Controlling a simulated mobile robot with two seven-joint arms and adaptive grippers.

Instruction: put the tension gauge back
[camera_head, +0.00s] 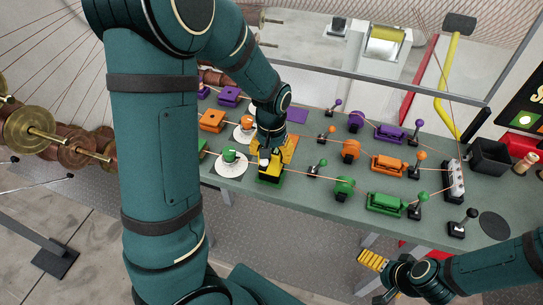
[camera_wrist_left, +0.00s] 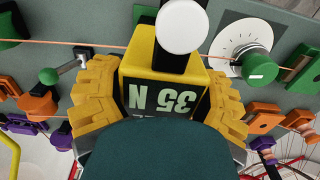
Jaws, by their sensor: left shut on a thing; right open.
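The tension gauge (camera_head: 271,167) is a yellow block with a dark face marked "35 N", which shows upside down in the left wrist view (camera_wrist_left: 168,98). A white round knob (camera_wrist_left: 180,32) on a dark stem is at its top. My left gripper (camera_wrist_left: 160,97) has its yellow fingers shut on the gauge's two sides. In the head view the gauge is at the green pad (camera_head: 270,180); I cannot tell whether it touches. My right gripper (camera_head: 380,275) is open and empty, low at the right, off the table's front edge.
A copper wire (camera_wrist_left: 110,47) passes by the gauge. A green knob on a white dial (camera_head: 230,154) stands close left. A green lever (camera_head: 317,168) and a green roller (camera_head: 344,188) stand to the right. A purple pad (camera_head: 297,115) lies behind.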

